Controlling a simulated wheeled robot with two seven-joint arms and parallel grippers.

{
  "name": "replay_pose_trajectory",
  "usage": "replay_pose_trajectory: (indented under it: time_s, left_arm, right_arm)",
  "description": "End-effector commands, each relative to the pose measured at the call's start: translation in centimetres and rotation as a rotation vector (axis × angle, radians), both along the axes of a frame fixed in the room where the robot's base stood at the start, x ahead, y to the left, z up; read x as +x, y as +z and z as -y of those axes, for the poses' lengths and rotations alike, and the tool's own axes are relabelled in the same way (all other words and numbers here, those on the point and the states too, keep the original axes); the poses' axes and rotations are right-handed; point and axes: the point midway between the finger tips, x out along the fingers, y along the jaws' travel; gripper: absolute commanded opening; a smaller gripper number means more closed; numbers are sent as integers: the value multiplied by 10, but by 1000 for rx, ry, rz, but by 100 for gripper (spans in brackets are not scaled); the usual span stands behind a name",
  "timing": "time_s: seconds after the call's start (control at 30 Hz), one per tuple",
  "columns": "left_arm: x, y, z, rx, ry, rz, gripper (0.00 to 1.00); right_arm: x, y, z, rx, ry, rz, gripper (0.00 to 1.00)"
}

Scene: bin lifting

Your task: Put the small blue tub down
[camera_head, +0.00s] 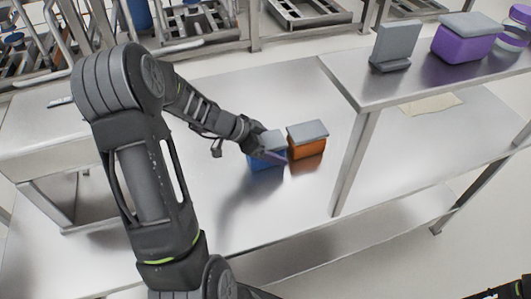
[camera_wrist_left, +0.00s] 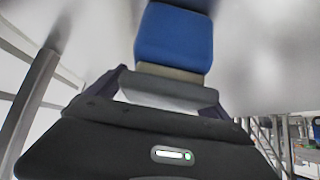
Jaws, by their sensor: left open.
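The small blue tub (camera_head: 267,161) with a grey lid stands on the lower steel table, just left of an orange tub. My left gripper (camera_head: 273,153) is at the blue tub and partly covers it. In the left wrist view the blue tub (camera_wrist_left: 174,40) is straight ahead, with its grey lid (camera_wrist_left: 170,92) between the two fingers of my left gripper (camera_wrist_left: 165,90). The fingers are apart; I cannot tell whether either touches the lid. My right gripper is out of view.
The orange tub (camera_head: 308,146) with a grey lid stands close to the blue one. A raised shelf (camera_head: 385,92) at the right holds a grey stand (camera_head: 395,46) and a purple tub (camera_head: 462,44). The table's front is clear.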

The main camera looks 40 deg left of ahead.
Motion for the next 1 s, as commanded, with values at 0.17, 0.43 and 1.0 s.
replay_pose_trajectory:
  time_s: [0.17,0.43,1.0]
  left_arm:
    - [0,0,0,0,0,0,79]
    - [0,0,0,0,0,0,57]
    - [0,0,0,0,0,0,10]
  right_arm:
    - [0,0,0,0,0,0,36]
    - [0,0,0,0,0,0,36]
    - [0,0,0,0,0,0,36]
